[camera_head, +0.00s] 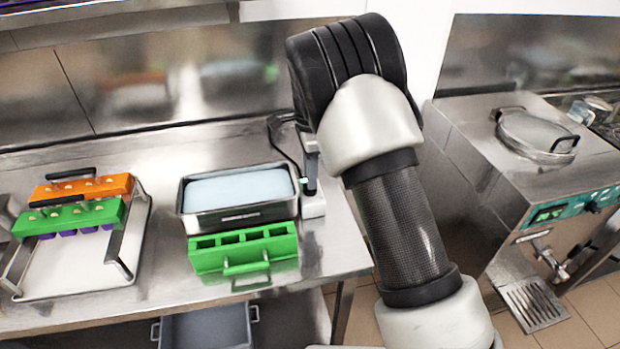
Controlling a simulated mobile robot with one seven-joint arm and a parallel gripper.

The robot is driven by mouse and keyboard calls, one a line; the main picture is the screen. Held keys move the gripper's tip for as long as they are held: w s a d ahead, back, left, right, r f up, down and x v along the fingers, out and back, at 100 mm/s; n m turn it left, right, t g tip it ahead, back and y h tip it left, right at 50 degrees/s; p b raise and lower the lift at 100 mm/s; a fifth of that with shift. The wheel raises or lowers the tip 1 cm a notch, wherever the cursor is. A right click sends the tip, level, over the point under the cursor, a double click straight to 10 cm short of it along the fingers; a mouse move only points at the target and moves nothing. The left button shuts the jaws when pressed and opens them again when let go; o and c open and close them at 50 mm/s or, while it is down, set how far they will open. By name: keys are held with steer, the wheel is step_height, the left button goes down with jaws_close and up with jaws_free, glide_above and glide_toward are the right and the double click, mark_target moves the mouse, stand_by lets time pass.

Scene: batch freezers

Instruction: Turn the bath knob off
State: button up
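The bath is a rectangular metal tub (238,214) filled with pale blue liquid, on the steel counter. A narrow grey and black unit (313,204) stands against its right side, with a black cable behind it. I cannot make out the bath knob; it is too small to tell or hidden. My arm (400,230) rises from the bottom right and bends at a black joint just right of and above this unit. My gripper cannot be made out in this view, so its opening and contact are not shown.
A green mould (245,250) sits right in front of the bath. A white tray (80,270) with a wire frame, orange mould (80,188) and green mould (70,217) lies at left. A batch freezer (530,190) stands at right. Bare counter lies between tray and bath.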

steer(key=shift+f, duration=1.1)
jaws_close()
